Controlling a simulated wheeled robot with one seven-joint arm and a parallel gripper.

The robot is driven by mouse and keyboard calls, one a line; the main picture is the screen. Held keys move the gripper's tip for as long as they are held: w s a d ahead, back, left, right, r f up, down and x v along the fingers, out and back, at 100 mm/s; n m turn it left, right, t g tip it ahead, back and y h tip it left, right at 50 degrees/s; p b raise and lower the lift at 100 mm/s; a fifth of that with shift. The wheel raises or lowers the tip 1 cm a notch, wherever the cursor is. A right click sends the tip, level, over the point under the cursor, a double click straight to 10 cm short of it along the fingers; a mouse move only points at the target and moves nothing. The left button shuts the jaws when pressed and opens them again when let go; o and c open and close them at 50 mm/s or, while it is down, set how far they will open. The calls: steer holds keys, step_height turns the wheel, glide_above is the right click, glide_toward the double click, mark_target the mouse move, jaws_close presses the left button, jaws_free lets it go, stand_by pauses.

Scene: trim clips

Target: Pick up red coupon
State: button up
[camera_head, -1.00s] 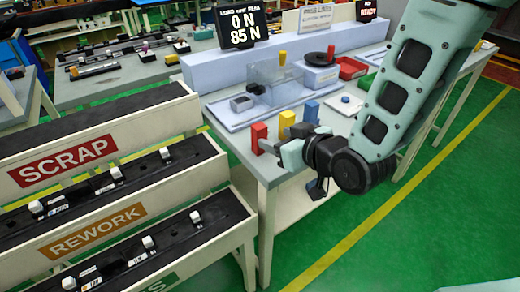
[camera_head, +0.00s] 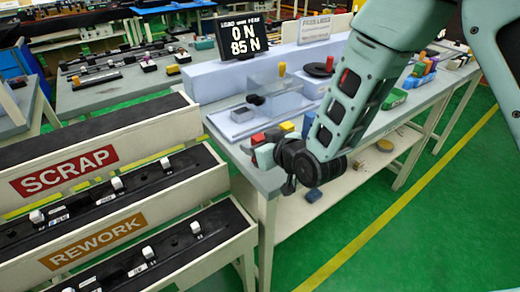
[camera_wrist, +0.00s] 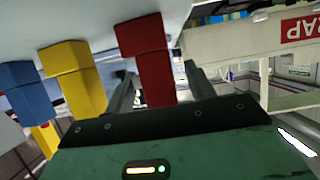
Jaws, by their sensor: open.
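The red coupon (camera_head: 257,139) stands at the near left corner of the workbench, its lower part hidden by my gripper in the head view. My gripper (camera_head: 264,156) is low at the bench edge, in front of it. In the wrist view, which is tilted nearly upside down, the red coupon (camera_wrist: 146,38) lies between the two spread fingers of my gripper (camera_wrist: 160,80). I see gaps beside it, but cannot tell whether either finger touches it.
A yellow block (camera_head: 287,127) and a blue block (camera_head: 308,122) stand close beside the red coupon; both show in the wrist view. A grey-blue fixture (camera_head: 243,115) is behind. The SCRAP (camera_head: 64,171) and REWORK (camera_head: 92,241) racks stand close on the left.

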steer(key=shift+c, duration=0.3)
steer(key=c, duration=1)
